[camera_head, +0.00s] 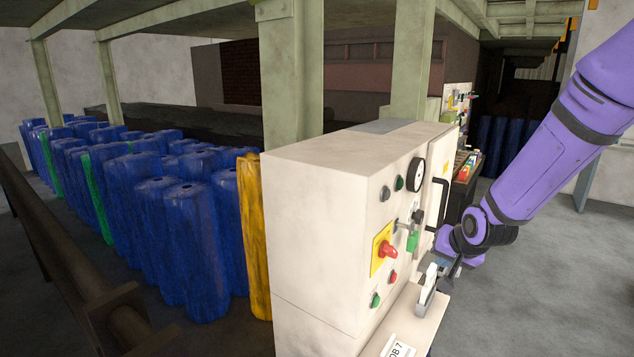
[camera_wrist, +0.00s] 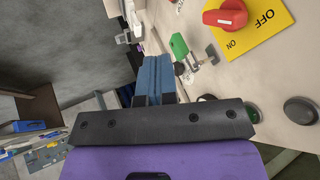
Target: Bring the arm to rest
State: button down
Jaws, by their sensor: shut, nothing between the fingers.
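My purple arm (camera_head: 545,150) reaches in from the right, to the right of a cream control cabinet (camera_head: 310,220). My gripper (camera_head: 445,268) is beside the cabinet's front panel, low near its ledge, and partly hidden by my wrist. In the wrist view its blue fingers (camera_wrist: 155,78) are shut together with nothing between them. They point along the panel, close to a green tag (camera_wrist: 179,46), which also shows in the head view (camera_head: 412,241). I cannot tell whether the fingertips touch anything.
A red rotary switch (camera_head: 388,250) sits on a yellow plate, with several buttons around it. A black handle (camera_head: 440,203) juts from the panel. A small white object (camera_head: 428,283) is by the ledge. Floor at right is open.

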jog(key=s+d+r+n+g+h, duration=0.1)
jog(key=s+r+n+h, duration=0.15)
jog(key=s+r, duration=1.3)
jog(key=s+r+n, duration=0.1)
jog(key=s+r, duration=0.2)
jog(key=s, duration=0.4)
jog(key=s+r+n+g+y, duration=0.1)
jog(key=s+r, duration=0.1)
jog(key=s, duration=0.6)
jog(key=shift+s+d+r, duration=0.15)
jog(key=shift+d+r, duration=0.05)
jog(key=shift+r, duration=0.2)
